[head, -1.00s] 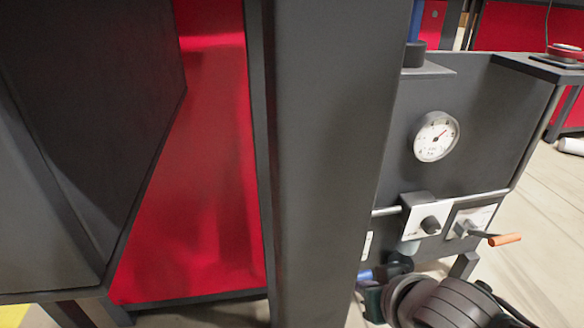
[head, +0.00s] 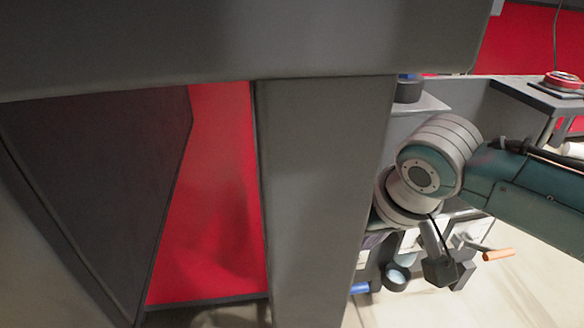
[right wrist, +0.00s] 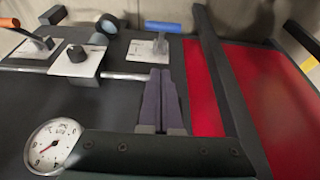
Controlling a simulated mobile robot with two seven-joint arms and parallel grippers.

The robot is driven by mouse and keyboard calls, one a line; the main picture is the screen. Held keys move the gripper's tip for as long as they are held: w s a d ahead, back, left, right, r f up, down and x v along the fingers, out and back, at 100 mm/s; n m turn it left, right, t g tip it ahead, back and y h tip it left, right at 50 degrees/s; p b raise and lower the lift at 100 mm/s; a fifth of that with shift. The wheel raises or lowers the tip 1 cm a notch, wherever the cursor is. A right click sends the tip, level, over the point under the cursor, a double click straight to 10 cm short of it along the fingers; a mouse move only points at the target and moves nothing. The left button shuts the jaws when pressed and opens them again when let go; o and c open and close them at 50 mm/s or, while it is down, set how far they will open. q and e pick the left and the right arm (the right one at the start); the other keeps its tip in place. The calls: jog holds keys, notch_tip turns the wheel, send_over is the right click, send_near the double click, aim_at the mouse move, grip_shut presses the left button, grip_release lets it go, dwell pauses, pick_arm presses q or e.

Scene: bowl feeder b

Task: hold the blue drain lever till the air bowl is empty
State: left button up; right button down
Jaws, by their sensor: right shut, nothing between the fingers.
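The blue drain lever (right wrist: 163,26) sticks out at the top of the right wrist view, above a white plate. In the head view only a bit of blue (head: 359,288) shows beside the grey post. My right gripper (right wrist: 160,74) is shut and empty, its dark fingers pointing towards the lever with the tips apart from it. In the head view my right wrist covers much of the panel. The air bowl, seemingly the dark rounded part with a pale blue face (head: 397,276), also shows in the right wrist view (right wrist: 98,39); its level cannot be told. My left gripper is not in view.
An orange-handled lever (head: 497,255) sits right of the bowl. The right wrist view shows a black knob (right wrist: 77,53), a horizontal rail (right wrist: 130,76) and a round gauge (right wrist: 53,146). A wide grey post (head: 320,200) stands left of my right arm. A red button (head: 563,80) is at upper right.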

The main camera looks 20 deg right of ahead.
jog(key=b+x, duration=0.9)
jog(key=x, duration=0.1)
jog(key=shift+f, duration=0.25)
jog(key=shift+s+a+f+b, duration=0.2)
jog(key=shift+s+f+b, duration=0.35)
jog(key=shift+f, duration=0.3)
jog(key=shift+s+f+b, duration=0.3)
jog(key=shift+s+f, duration=0.05)
jog(key=shift+f, duration=0.1)
jog(key=shift+r, duration=0.1)
